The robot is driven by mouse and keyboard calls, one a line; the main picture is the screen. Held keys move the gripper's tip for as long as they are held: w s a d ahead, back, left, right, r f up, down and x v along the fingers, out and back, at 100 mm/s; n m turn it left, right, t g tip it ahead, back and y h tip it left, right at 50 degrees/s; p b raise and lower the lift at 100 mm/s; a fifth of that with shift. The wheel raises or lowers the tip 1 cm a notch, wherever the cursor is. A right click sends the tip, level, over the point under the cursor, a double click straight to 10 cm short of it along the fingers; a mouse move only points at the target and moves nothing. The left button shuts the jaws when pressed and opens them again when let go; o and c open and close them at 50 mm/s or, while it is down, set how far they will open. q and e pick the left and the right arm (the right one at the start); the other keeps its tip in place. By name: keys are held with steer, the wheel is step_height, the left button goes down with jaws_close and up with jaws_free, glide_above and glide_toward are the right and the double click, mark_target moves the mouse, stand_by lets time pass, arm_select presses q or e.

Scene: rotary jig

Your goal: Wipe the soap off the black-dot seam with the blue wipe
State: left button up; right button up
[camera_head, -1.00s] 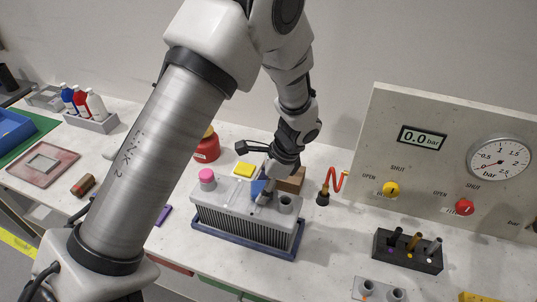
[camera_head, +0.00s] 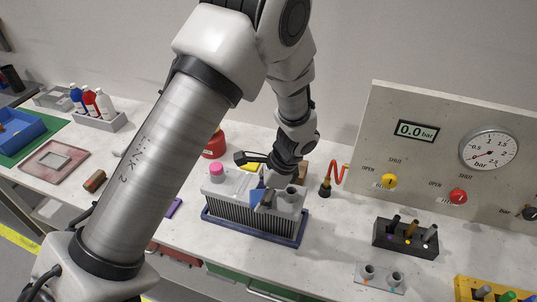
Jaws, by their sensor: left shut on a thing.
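My left gripper (camera_head: 266,196) comes down from above onto the top of a grey finned block and is shut on the blue wipe (camera_head: 256,196). The blue wipe shows as a small blue patch between the fingers, at the block's top face. The finned block (camera_head: 245,218) sits in a dark blue tray (camera_head: 284,240). It has a pink cap (camera_head: 217,170) at its left and a grey port (camera_head: 291,191) at its right. The black-dot seam and any soap are too small or hidden by the gripper to make out. My right gripper is not in view.
Behind the block are a red container (camera_head: 214,148), a yellow piece (camera_head: 250,167) and a red hose (camera_head: 335,178). A gauge panel (camera_head: 440,130) stands at the right. A black holder (camera_head: 405,238) and a port plate (camera_head: 380,277) lie right of the block, with clear bench between.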

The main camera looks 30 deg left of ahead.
arm_select(q)
step_height(320, 180, up, 3)
steer(key=shift+s+r+p, duration=0.15)
steer(key=shift+p, duration=0.65)
steer(key=shift+w+r+p, duration=0.4)
steer(key=shift+r+p, duration=0.15)
steer(key=shift+p, duration=0.2)
steer(key=shift+r+p, duration=0.35)
steer(key=shift+s+r+p, duration=0.25)
steer(key=shift+r+p, duration=0.85)
steer(key=shift+r, duration=0.4)
steer(key=shift+w+p, duration=0.15)
steer(key=shift+p, duration=0.15)
